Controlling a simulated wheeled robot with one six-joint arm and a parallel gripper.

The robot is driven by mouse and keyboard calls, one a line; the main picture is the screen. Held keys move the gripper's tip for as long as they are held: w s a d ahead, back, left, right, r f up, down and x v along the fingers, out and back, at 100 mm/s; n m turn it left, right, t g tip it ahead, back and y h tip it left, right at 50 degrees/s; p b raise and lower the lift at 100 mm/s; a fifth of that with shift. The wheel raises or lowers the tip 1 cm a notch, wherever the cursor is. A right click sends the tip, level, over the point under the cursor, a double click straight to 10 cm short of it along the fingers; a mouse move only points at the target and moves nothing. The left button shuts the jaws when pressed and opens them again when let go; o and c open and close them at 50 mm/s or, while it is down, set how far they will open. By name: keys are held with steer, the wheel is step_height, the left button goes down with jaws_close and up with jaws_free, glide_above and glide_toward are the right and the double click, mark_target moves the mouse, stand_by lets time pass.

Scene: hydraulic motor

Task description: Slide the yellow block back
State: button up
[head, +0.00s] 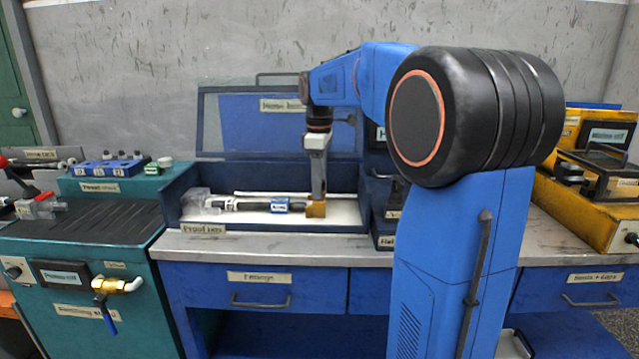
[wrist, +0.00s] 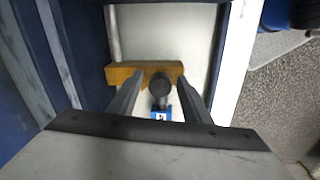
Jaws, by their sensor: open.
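The yellow block (head: 316,209) sits at the right part of the white floor of an open blue box (head: 187,180). In the wrist view the yellow block (wrist: 119,75) lies crosswise at my fingertips. My gripper (head: 318,200) points down into the box. In the wrist view its two fingers (wrist: 160,78) are apart, with the block just beyond or at their tips; I cannot tell if they touch it. The dark round end of a rod (wrist: 160,86) shows between the fingers. In the head view the rod (head: 247,204), with a blue label, lies left of the block.
The box has a raised blue lid (head: 235,125) behind and side walls close to my gripper. A clear block (head: 194,203) is at the rod's left end. A teal bench (head: 100,270) stands left and yellow cases (head: 580,205) stand right. Bare countertop (head: 290,246) runs in front of the box.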

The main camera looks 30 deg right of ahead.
jaws_close()
steer(key=shift+s+d, duration=0.85)
steer(key=shift+d, duration=0.45)
steer(key=shift+s+d, duration=0.85)
steer(key=shift+d, duration=0.4)
steer(key=shift+s+d, duration=0.85)
steer(key=shift+d, duration=0.45)
jaws_free()
steer(key=shift+d, duration=0.15)
steer(key=shift+r, duration=0.1)
step_height(320, 180, up, 17)
steer(key=shift+s+a, duration=0.25)
steer(key=shift+s, duration=0.05)
steer(key=shift+r, duration=0.1)
